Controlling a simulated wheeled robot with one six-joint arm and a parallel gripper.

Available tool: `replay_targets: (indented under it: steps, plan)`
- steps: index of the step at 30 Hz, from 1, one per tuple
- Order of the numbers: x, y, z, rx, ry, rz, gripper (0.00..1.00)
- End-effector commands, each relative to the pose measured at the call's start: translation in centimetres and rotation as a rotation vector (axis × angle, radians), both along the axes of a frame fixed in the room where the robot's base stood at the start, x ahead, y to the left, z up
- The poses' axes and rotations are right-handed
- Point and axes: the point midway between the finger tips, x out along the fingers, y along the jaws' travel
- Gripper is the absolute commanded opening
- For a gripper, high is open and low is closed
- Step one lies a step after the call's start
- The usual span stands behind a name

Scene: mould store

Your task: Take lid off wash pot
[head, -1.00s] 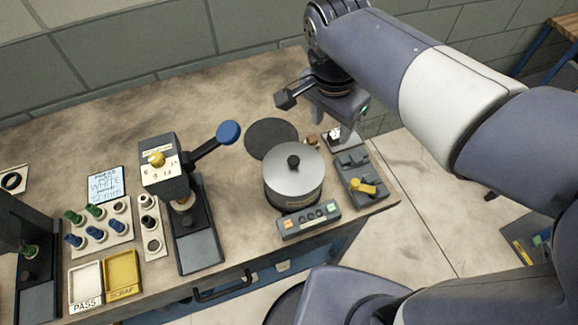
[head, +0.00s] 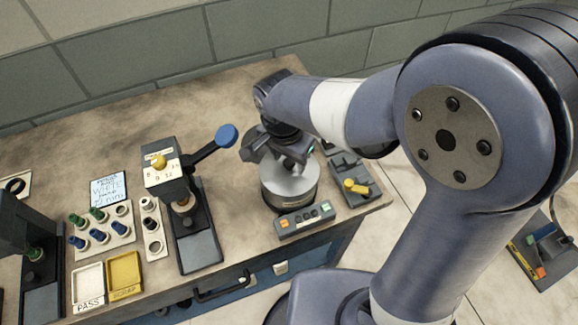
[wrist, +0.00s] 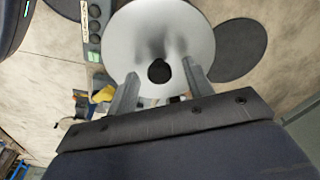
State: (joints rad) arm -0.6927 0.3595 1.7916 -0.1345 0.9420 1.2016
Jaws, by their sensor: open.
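The wash pot (head: 289,203) stands on the bench near its front right, with its silver lid (head: 291,187) on top. In the wrist view the round lid (wrist: 178,32) fills the upper middle, and its black knob (wrist: 159,71) shows between the fingers. My gripper (wrist: 158,80) is open, with one finger on each side of the knob and nothing held. In the head view my gripper (head: 290,165) is over the pot and hides the knob. I cannot tell the exact height of the fingers above the lid.
A dark round mat (wrist: 228,50) lies beside the pot. A control box (head: 305,219) with buttons stands in front of it, and a grey fixture with a yellow handle (head: 355,186) stands at right. A press with a blue-knobbed lever (head: 226,136) stands at left.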

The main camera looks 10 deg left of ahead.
Motion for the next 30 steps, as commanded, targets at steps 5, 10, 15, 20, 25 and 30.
replay_targets:
  steps: [5, 10, 15, 20, 25, 30]
  plan:
    - [0.00, 0.00, -0.03, 0.000, 0.000, 0.000, 0.49]
    - [0.00, 0.00, -0.01, 0.000, 0.000, 0.000, 0.36]
    - [-0.01, 0.00, 0.00, 0.000, 0.000, 0.001, 0.22]
    - [-0.01, 0.00, 0.00, 0.000, 0.000, 0.001, 0.09]
    - [0.00, 0.01, 0.02, 0.000, 0.000, 0.001, 0.00]
    - [0.01, 0.02, 0.12, 0.000, -0.001, 0.001, 0.00]
